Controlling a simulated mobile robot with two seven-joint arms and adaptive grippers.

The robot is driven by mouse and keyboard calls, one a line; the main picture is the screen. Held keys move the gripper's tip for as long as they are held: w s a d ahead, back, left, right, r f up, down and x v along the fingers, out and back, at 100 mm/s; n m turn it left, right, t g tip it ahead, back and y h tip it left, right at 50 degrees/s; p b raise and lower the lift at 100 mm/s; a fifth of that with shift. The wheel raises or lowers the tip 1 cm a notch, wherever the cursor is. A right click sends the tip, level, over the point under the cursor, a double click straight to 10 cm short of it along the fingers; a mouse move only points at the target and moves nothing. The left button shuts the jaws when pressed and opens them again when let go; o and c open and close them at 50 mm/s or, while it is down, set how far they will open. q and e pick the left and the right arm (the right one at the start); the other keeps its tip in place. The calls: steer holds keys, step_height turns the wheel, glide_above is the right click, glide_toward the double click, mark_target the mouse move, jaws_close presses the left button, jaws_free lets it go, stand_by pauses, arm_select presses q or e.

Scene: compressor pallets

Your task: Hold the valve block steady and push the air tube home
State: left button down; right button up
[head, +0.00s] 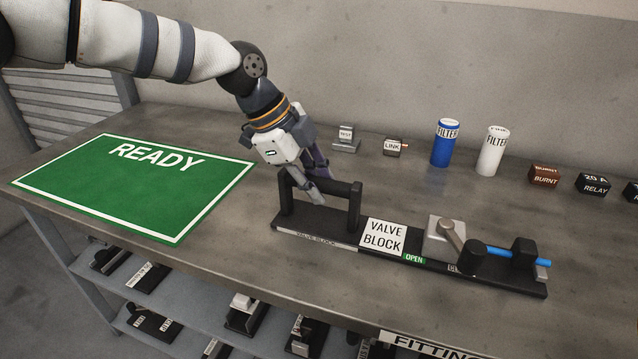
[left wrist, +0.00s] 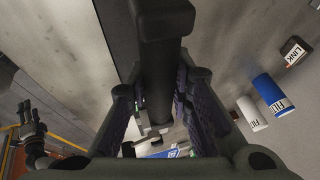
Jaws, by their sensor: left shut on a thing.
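The valve block (head: 330,241) is a long black base on the bench, with a bar handle on two posts at its left end. My left gripper (head: 318,194) is shut on that handle; the left wrist view shows the dark bar (left wrist: 160,50) between its fingers (left wrist: 160,105). The blue air tube (head: 505,252) lies along the right end of the base, through a black holder (head: 522,252). Its left end meets a dark round fitting beside a grey lever; how deep it sits I cannot tell. A dark gripper-like shape (left wrist: 32,130), perhaps my right gripper, shows small at left in the wrist view.
A green READY mat (head: 130,190) lies on the bench at left. Behind the block stand a LINK box (head: 396,147), a blue filter (head: 446,143), a white filter (head: 491,152), a BURNT box (head: 545,176) and a relay (head: 592,184). A lower shelf holds several parts.

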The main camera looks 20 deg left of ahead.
stand_by(0.4)
steer(key=shift+w+r, duration=0.15)
steer(key=shift+r, duration=0.05)
stand_by(1.4)
